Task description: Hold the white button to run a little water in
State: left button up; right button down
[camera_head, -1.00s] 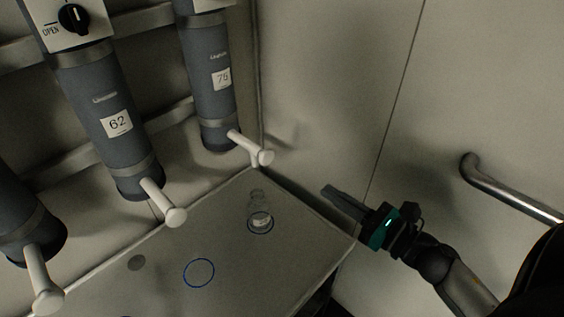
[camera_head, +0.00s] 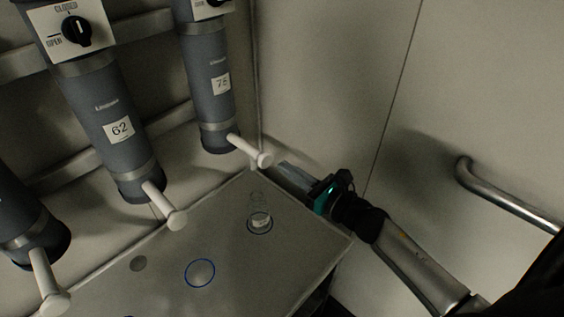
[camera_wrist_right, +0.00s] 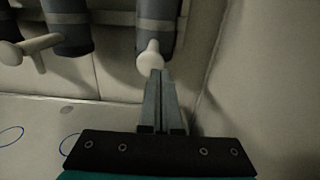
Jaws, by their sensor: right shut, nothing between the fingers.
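The white button (camera_head: 264,160) is the round end of a white spout under the grey cylinder marked 75 (camera_head: 207,80). My right gripper (camera_head: 281,166) is shut and empty, its fingertips just right of this button. In the right wrist view the button (camera_wrist_right: 150,58) shows just beyond the fingertips (camera_wrist_right: 159,72); I cannot tell whether they touch. A clear glass bottle (camera_head: 259,208) stands upright on the counter in a blue ring, below the spout. My left gripper is not in view.
The cylinder marked 62 (camera_head: 108,118) has its own white button (camera_head: 176,219), and another button (camera_head: 54,303) is at lower left. An empty blue ring (camera_head: 200,272) and a grey disc (camera_head: 138,263) lie on the counter (camera_head: 235,275). A metal rail (camera_head: 505,200) is on the right wall.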

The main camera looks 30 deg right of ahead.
aim_at(271, 158)
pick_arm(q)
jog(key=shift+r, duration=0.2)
pick_arm(e)
jog(key=shift+x, duration=1.15)
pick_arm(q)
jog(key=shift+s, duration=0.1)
pick_arm(e)
jog(key=shift+x, duration=0.8)
jog(key=shift+r+b, duration=0.2)
jog(key=shift+b, duration=0.1)
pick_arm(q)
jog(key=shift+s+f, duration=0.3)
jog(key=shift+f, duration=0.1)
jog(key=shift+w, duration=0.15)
pick_arm(e)
jog(key=shift+w+a+r, duration=0.1)
jog(key=shift+a, duration=0.1)
dwell(0.4)
